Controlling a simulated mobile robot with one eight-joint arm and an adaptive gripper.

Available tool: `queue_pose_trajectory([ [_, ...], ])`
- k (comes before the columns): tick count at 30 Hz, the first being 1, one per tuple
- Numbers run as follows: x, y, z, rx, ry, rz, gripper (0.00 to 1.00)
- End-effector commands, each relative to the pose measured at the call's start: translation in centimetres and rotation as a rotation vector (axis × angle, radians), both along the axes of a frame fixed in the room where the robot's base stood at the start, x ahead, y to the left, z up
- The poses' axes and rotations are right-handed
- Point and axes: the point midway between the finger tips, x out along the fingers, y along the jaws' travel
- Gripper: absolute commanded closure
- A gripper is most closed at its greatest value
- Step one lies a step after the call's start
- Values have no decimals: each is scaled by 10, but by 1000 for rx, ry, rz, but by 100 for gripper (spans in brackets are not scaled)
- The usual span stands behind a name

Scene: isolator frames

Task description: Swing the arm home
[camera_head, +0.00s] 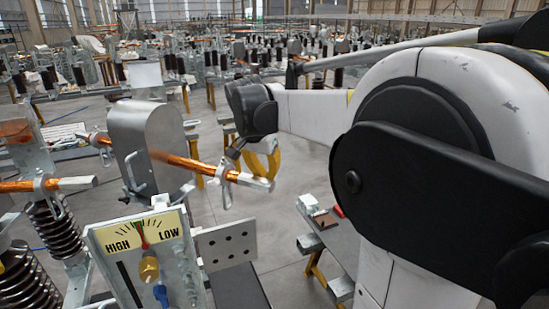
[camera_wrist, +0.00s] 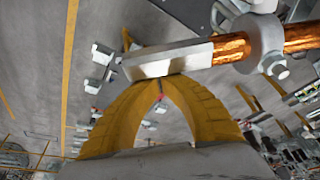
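My gripper (camera_head: 266,172) has yellow fingers and hangs from my white and black arm, just behind the silver end of a copper-wound rod (camera_head: 195,166). In the wrist view its two fingers (camera_wrist: 161,84) arch together and appear to meet at the tips, with nothing seen between them. The rod's silver flat end (camera_wrist: 165,62) crosses the picture right at the fingertips and partly covers them. I cannot tell if they touch. The rod runs on through a grey ring clamp (camera_wrist: 258,38) to the right.
A gauge marked HIGH and LOW (camera_head: 144,233) stands in front, beside a perforated metal plate (camera_head: 228,244). A grey metal hood (camera_head: 147,138) and ribbed insulators (camera_head: 58,231) are at left. A bench (camera_head: 325,238) stands below my arm. Grey floor shows beyond.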

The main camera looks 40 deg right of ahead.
Motion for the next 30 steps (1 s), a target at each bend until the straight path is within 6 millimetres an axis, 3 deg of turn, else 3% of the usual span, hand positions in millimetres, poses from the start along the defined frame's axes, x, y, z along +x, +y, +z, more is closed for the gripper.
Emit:
queue_pose_trajectory([
  [6, -22, 46, 0, 0, 0, -84, 100],
  [12, -30, 70, 0, 0, 0, -85, 100],
  [30, -33, 78, 0, 0, 0, -86, 100],
])
